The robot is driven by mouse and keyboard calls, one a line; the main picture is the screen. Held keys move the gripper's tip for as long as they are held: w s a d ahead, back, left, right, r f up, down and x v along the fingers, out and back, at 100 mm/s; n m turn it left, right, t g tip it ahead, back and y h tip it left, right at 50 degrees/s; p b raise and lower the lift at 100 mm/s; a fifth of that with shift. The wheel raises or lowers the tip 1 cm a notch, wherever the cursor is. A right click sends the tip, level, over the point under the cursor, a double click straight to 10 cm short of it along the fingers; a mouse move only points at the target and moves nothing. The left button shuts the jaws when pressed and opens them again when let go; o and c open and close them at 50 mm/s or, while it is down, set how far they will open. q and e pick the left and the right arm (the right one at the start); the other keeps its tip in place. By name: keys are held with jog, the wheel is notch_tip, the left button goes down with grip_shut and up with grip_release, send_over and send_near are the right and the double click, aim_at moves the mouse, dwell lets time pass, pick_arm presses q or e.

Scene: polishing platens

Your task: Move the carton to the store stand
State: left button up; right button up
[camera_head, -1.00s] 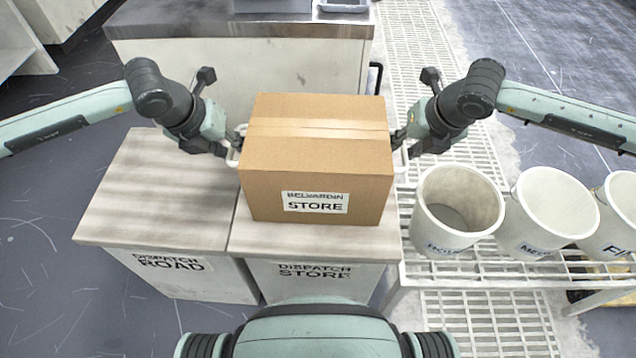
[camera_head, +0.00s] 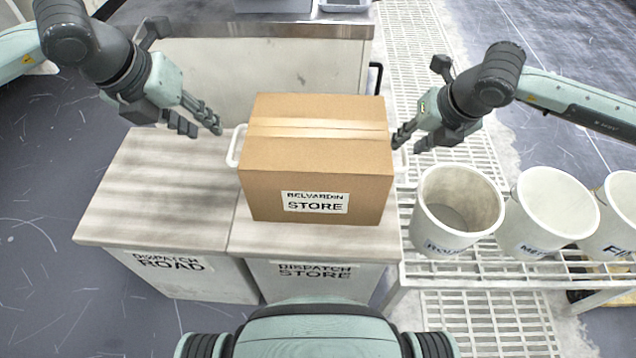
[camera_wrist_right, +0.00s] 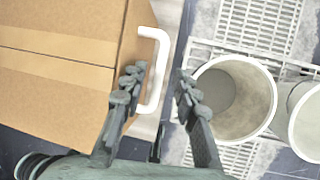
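The carton (camera_head: 315,160) is a closed brown box with a tape strip and a label reading BELVARDIN STORE. It sits upright on the store stand (camera_head: 300,240), whose front reads DISPATCH STORE. White handles stick out on both sides; the left handle (camera_head: 235,146) is bare. My left gripper (camera_head: 204,130) is open and empty, up and left of the carton, apart from it. My right gripper (camera_head: 404,143) is beside the carton's right side. In the right wrist view its fingers (camera_wrist_right: 160,85) are spread, with the white handle (camera_wrist_right: 155,70) near the left finger, not clamped.
The road stand (camera_head: 150,200), labelled DISPATCH ROAD, adjoins on the left with a bare top. White buckets (camera_head: 455,210) stand on a slatted rack at the right. A grey-topped counter (camera_head: 240,25) is behind the carton.

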jog(key=v, duration=0.8)
jog(key=shift+r, duration=0.25)
jog(key=shift+s, duration=0.1)
jog(key=shift+s+d, duration=0.1)
